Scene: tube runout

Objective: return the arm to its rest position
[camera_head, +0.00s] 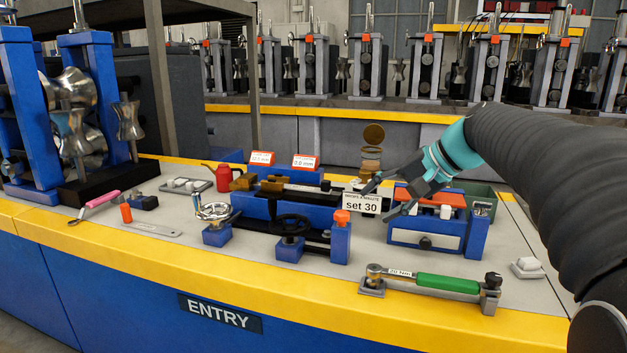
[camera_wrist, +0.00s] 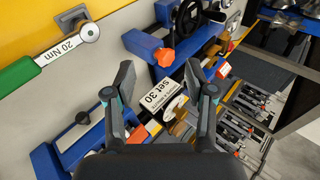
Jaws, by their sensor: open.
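My gripper (camera_head: 388,197) is at the end of my arm, which reaches in from the right in the head view. It is raised above the bench, over the blue fixtures. Its two fingers are spread apart with nothing between them; the wrist view also shows my gripper (camera_wrist: 158,95) open. Below and beyond the fingers is a white "set 30" sign (camera_head: 362,206), which also shows between the fingers in the wrist view (camera_wrist: 161,95). In the head view the left finger is close to the sign; I cannot tell whether they touch.
A green-handled torque wrench (camera_head: 447,284) lies in a holder at the front. A blue box (camera_head: 426,233) with an orange top stands below my gripper. Blue handwheel fixtures (camera_head: 290,247), a red oil can (camera_head: 224,178) and blue roll stands (camera_head: 30,112) are to the left. Bare bench (camera_head: 540,286) shows at right.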

